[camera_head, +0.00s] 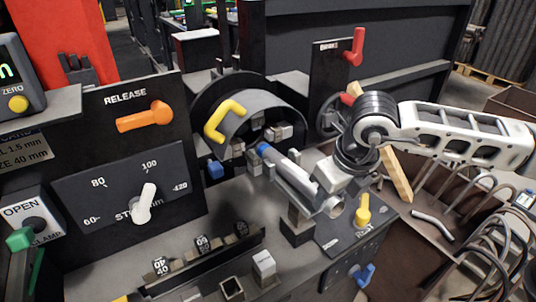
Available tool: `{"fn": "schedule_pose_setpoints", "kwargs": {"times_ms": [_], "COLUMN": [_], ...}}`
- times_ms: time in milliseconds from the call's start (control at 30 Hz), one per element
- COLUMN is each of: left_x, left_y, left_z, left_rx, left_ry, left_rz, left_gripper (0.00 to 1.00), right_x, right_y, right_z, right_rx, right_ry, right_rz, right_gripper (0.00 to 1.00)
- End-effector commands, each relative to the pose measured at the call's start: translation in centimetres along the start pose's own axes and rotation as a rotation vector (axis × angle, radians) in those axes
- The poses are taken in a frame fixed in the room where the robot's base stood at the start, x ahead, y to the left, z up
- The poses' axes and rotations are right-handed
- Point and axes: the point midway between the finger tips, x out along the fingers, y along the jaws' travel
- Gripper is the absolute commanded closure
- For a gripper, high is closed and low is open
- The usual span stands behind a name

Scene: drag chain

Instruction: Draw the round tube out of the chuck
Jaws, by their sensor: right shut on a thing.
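The round tube (293,174) is a light metal tube with a blue end. It slants from the chuck (272,113) down to the right. Its blue end is close to the chuck jaws; I cannot tell whether it is still between them. My right gripper (327,188) comes in from the right and is shut on the tube near its lower right end. The open end of the tube or its rest shows just below the gripper. My left gripper is not in view.
An orange lever (145,117) sits on the RELEASE panel, with a white pointer (143,203) below. A yellow knob (362,211) marks the rest. Bent tubes (492,245) fill the lower right.

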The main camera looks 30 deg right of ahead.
Motion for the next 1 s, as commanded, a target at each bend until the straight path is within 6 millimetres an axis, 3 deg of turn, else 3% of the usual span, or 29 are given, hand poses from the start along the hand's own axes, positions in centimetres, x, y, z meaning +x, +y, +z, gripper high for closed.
{"fn": "schedule_pose_setpoints", "kwargs": {"times_ms": [433,467,533,567,1000], "left_x": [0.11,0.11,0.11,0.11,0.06], "left_y": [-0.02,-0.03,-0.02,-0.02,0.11], "left_z": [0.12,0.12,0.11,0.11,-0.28], "left_rx": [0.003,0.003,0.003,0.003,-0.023], "left_ry": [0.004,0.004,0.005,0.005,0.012], "left_rz": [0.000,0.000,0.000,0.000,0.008], "left_gripper": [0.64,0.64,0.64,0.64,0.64], "right_x": [-0.30,-0.30,-0.29,-0.29,-0.19], "right_y": [0.04,0.04,0.05,0.04,0.05], "right_z": [-0.69,-0.68,-0.68,-0.68,-0.77], "right_rx": [-0.001,-0.001,-0.001,-0.001,-0.001], "right_ry": [-0.001,-0.001,-0.001,-0.001,0.003], "right_rz": [0.000,0.000,0.000,0.000,0.001], "right_gripper": [0.92,0.62,0.42,0.39,0.39]}}
